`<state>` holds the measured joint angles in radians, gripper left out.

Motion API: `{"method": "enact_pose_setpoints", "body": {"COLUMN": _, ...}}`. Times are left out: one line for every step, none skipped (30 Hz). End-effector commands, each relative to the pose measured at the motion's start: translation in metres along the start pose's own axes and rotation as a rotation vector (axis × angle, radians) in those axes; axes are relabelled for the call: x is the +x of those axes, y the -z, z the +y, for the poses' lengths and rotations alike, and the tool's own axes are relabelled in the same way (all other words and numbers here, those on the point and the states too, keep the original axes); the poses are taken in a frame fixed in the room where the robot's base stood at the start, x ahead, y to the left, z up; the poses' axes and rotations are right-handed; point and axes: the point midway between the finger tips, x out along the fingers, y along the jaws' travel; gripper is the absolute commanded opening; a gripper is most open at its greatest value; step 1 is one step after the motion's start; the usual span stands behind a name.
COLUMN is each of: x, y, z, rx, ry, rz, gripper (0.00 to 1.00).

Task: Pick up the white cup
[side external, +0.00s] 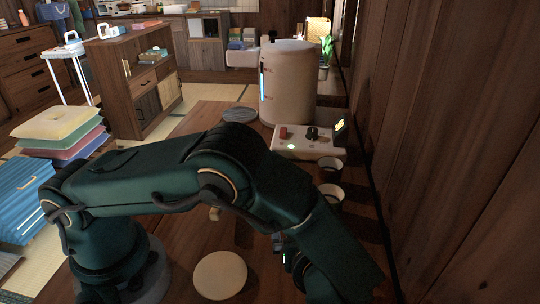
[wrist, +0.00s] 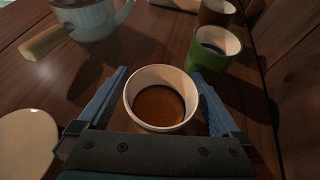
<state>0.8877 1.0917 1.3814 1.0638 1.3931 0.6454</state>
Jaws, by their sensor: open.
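The white cup (wrist: 160,75) stands upright in the middle of the wrist view, with something brown inside that looks like liquid. My gripper (wrist: 160,80) is open, with one blue finger on the left of the cup and one on the right. Whether either finger touches the cup wall is hard to tell. In the side view my arm hides the white cup, and only a bit of my gripper's blue finger (side external: 278,241) shows.
A green cup (wrist: 203,62) stands just beyond, at the right, with a brown cup (wrist: 215,12) behind it. A pale teal pot (wrist: 92,20) with a wooden handle is at the upper left. A pale round disc (side external: 220,275) lies on the table. A wooden wall (side external: 440,130) bounds the right.

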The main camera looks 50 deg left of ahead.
Motion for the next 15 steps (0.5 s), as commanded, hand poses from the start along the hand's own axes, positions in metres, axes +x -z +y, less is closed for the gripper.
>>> {"method": "enact_pose_setpoints", "body": {"x": 0.0011, "y": 0.0001, "z": 0.0001, "rx": 0.000, "ry": 0.000, "rz": 0.000, "gripper": 1.00}}
{"method": "enact_pose_setpoints", "body": {"x": 0.0013, "y": 0.0001, "z": 0.0001, "rx": 0.000, "ry": 0.000, "rz": 0.000, "gripper": 1.00}}
{"method": "enact_pose_setpoints", "body": {"x": 0.0013, "y": 0.0001, "z": 0.0000, "rx": 0.000, "ry": 0.000, "rz": 0.000, "gripper": 1.00}}
{"method": "enact_pose_setpoints", "body": {"x": 0.0012, "y": 0.0001, "z": 0.0000, "rx": 0.000, "ry": 0.000, "rz": 0.000, "gripper": 1.00}}
{"method": "enact_pose_setpoints", "body": {"x": 0.0011, "y": 0.0001, "z": 0.0000, "rx": 0.000, "ry": 0.000, "rz": 0.000, "gripper": 1.00}}
{"method": "enact_pose_setpoints", "body": {"x": 0.0011, "y": 0.0000, "z": 0.0000, "rx": 0.000, "ry": 0.000, "rz": 0.000, "gripper": 1.00}}
{"method": "enact_pose_setpoints", "body": {"x": 0.0010, "y": 0.0000, "z": -0.0001, "rx": 0.000, "ry": 0.001, "rz": 0.000, "gripper": 1.00}}
{"method": "enact_pose_setpoints", "body": {"x": 0.0010, "y": 0.0000, "z": -0.0001, "rx": 0.000, "ry": 0.000, "rz": 0.000, "gripper": 0.89}}
{"method": "enact_pose_setpoints", "body": {"x": 0.0010, "y": 0.0000, "z": -0.0001, "rx": 0.000, "ry": 0.001, "rz": 0.000, "gripper": 0.73}}
{"method": "enact_pose_setpoints", "body": {"x": 0.0009, "y": 0.0000, "z": -0.0001, "rx": 0.000, "ry": 0.000, "rz": 0.000, "gripper": 0.62}}
{"method": "enact_pose_setpoints", "body": {"x": 0.0009, "y": 0.0000, "z": -0.0001, "rx": 0.000, "ry": 0.000, "rz": 0.000, "gripper": 0.50}}
{"method": "enact_pose_setpoints", "body": {"x": 0.0009, "y": 0.0000, "z": -0.0001, "rx": 0.001, "ry": 0.000, "rz": 0.000, "gripper": 0.35}}
{"method": "enact_pose_setpoints", "body": {"x": 0.0009, "y": 0.0000, "z": -0.0001, "rx": 0.000, "ry": 0.000, "rz": 0.000, "gripper": 0.23}}
{"method": "enact_pose_setpoints", "body": {"x": 0.0009, "y": 0.0000, "z": -0.0001, "rx": 0.000, "ry": 0.000, "rz": 0.000, "gripper": 0.12}}
{"method": "enact_pose_setpoints", "body": {"x": 0.0008, "y": -0.0002, "z": -0.0001, "rx": 0.000, "ry": 0.001, "rz": 0.000, "gripper": 0.09}}
